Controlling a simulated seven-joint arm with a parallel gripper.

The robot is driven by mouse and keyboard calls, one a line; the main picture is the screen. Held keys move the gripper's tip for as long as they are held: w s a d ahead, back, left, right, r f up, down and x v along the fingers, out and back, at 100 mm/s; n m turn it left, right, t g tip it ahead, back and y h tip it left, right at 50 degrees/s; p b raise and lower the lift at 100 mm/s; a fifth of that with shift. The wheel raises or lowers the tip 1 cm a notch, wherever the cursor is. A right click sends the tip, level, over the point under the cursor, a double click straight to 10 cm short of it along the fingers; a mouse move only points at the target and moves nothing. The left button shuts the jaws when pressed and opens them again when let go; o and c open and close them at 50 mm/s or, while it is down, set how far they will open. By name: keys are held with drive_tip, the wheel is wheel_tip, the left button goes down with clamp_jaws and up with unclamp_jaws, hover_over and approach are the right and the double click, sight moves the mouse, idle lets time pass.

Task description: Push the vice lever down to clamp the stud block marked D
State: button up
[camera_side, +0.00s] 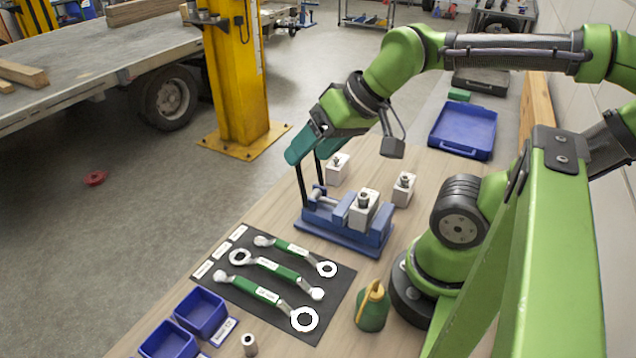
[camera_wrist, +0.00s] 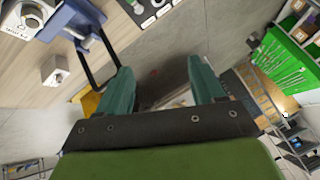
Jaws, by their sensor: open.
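The blue vice (camera_side: 342,236) stands on the wooden bench, with a grey-white stud block (camera_side: 362,212) in it. I cannot read a D on this block. The vice's dark lever (camera_side: 300,186) stands up at its left end, reaching my gripper's fingers. In the wrist view, the lever (camera_wrist: 88,66) runs from the blue vice (camera_wrist: 72,20) to beside the left finger; I cannot tell whether they touch. My gripper (camera_side: 306,152), with teal fingers, is above the vice's left end. The wrist view shows its fingers (camera_wrist: 160,68) apart with nothing between them.
Two loose blocks stand behind the vice (camera_side: 338,168) and to its right (camera_side: 403,188). A blue tray (camera_side: 463,130) lies at the back right.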

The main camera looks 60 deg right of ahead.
drive_tip(key=shift+c, duration=0.8)
drive_tip(key=shift+w+d+f, duration=0.15)
drive_tip(key=shift+d+f, duration=0.05)
drive_tip(key=shift+d, duration=0.1)
drive_tip(key=shift+c, duration=1.1)
drive_tip(key=w+d+r+m, duration=0.1)
drive_tip(key=d, duration=0.1)
drive_tip(key=w+d+r+m+g+h, duration=0.1)
drive_tip(key=w+d+m, duration=0.1)
drive_tip(key=w+d+r+m+g, duration=0.1)
drive_tip(key=d+r, duration=0.1)
drive_tip(key=shift+w+d+m+h, duration=0.2)
drive_tip(key=shift+m+h, duration=0.1)
drive_tip(key=shift+m, duration=0.1)
drive_tip(key=shift+c, duration=0.8)
drive_tip(key=d+r+m+g, duration=0.3)
drive_tip(key=d+r+m, duration=0.2)
drive_tip(key=m, duration=0.4)
drive_tip(key=w+f, duration=0.1)
drive_tip(key=f, duration=0.4)
drive_tip(key=w+f, duration=0.1)
drive_tip(key=f, duration=0.4)
drive_tip(key=w+f, duration=0.1)
drive_tip(key=f, duration=0.5)
drive_tip(key=shift+a, duration=0.3)
